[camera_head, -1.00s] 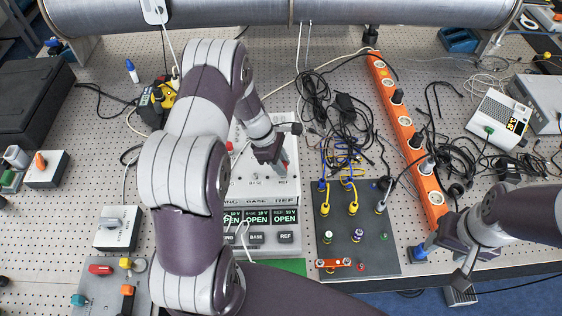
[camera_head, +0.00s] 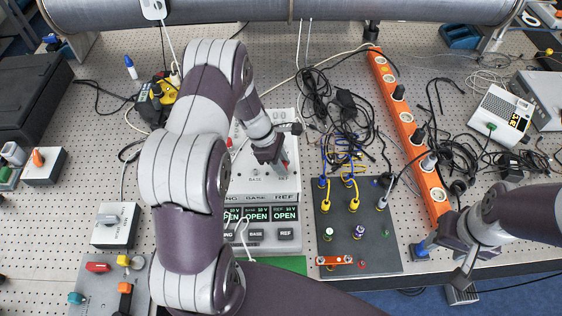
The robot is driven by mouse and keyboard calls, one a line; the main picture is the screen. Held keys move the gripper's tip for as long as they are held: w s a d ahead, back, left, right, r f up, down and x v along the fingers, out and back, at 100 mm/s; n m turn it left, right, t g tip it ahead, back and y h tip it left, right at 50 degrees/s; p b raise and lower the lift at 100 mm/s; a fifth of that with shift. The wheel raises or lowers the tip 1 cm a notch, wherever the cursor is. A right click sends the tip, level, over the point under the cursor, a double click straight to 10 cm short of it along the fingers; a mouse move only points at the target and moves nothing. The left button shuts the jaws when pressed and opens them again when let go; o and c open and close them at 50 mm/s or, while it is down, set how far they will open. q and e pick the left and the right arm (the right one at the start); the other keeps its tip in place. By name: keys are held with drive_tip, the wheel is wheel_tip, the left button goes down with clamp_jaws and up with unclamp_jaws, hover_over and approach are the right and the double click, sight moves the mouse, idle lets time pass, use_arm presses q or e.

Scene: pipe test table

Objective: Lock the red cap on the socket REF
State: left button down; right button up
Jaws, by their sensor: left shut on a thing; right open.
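The white socket box (camera_head: 259,185) stands in the middle of the table. Its printed labels BASE and REF show, and its displays (camera_head: 256,214) read OPEN, including the one under REF (camera_head: 286,214). My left gripper (camera_head: 279,163) is shut on the red cap (camera_head: 285,156), of which only a small strip shows. It holds it at the REF side of the box's top. The REF socket is hidden under the gripper, and I cannot tell whether the cap touches it. My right gripper (camera_head: 450,266) is open and empty at the front right edge of the table.
A dark board (camera_head: 385,235) with yellow and blue plugs stands right of the box. An orange power strip (camera_head: 409,127) and tangled black cables (camera_head: 343,112) lie behind and right. Left are switch boxes (camera_head: 115,224) and a black case (camera_head: 32,105). A large pipe (camera_head: 250,12) crosses the back.

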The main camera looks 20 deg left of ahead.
use_arm(q)
drive_tip(key=c, duration=1.8)
unclamp_jaws()
clamp_jaws()
drive_tip(key=shift+m, duration=0.7)
drive_tip(key=m+g, duration=0.1)
drive_tip(key=m, duration=0.2)
drive_tip(key=shift+w+f+m+g, duration=0.15)
drive_tip(key=shift+m+g, duration=0.25)
drive_tip(key=m+g+b, duration=0.1)
drive_tip(key=m, duration=0.2)
drive_tip(key=shift+f+y, duration=0.2)
drive_tip(key=shift+y, duration=0.2)
drive_tip(key=shift+d+r+m+g, duration=0.1)
drive_tip(key=shift+r+m+g, duration=0.1)
drive_tip(key=shift+m, duration=0.35)
drive_tip(key=shift+r+m+g, duration=0.1)
drive_tip(key=shift+m+g, duration=0.1)
drive_tip(key=shift+m, duration=0.35)
